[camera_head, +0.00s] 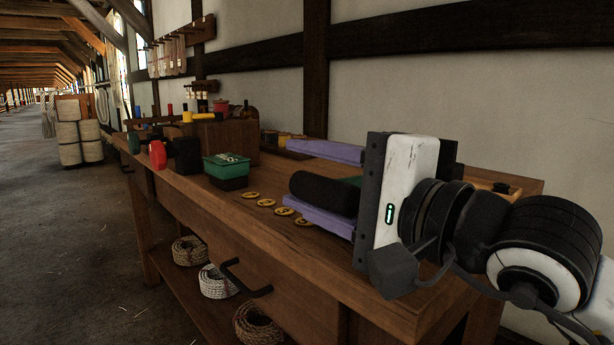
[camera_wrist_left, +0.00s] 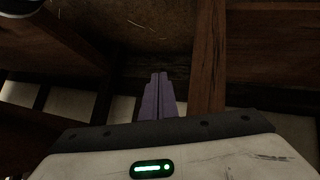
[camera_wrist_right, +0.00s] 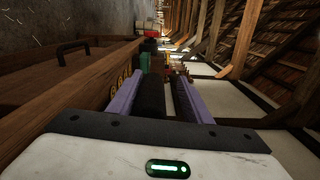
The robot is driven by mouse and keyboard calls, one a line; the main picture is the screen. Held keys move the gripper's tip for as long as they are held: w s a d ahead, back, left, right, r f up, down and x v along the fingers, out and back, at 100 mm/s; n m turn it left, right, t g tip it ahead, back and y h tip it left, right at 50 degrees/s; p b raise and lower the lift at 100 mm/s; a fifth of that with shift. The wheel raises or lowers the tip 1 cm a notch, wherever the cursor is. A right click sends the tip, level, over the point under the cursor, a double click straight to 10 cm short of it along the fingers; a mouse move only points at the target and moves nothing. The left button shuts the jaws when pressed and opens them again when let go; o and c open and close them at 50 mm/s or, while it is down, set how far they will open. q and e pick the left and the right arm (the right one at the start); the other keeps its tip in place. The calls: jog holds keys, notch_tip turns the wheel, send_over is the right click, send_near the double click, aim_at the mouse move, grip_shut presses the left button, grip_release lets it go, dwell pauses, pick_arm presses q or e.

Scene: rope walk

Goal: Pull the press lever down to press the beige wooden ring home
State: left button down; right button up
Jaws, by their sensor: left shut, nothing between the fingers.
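My right gripper (camera_head: 312,182) is open over the right part of the bench, its purple fingers wide apart. A thick black rounded bar (camera_head: 318,194), which looks like the press lever's grip, lies between them, closer to the lower finger. The bar also shows between the fingers in the right wrist view (camera_wrist_right: 150,98); I cannot tell if it touches a finger. My left gripper (camera_wrist_left: 158,97) is shut and empty in the left wrist view, facing dark timber; it is out of the head view. I cannot make out the beige wooden ring or the press body, perhaps hidden behind my right gripper.
The wooden bench (camera_head: 200,200) carries several yellow discs (camera_head: 266,202) along its front, a green box (camera_head: 227,166), a red object (camera_head: 158,154) and a wooden box (camera_head: 230,140). A dark drawer handle (camera_head: 245,280) juts from the front. Rope coils (camera_head: 217,282) lie on the lower shelf.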

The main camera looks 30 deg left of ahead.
aim_at(356, 194)
jog(key=p+v, duration=0.1)
jog(key=v, duration=0.9)
jog(key=shift+d, duration=0.15)
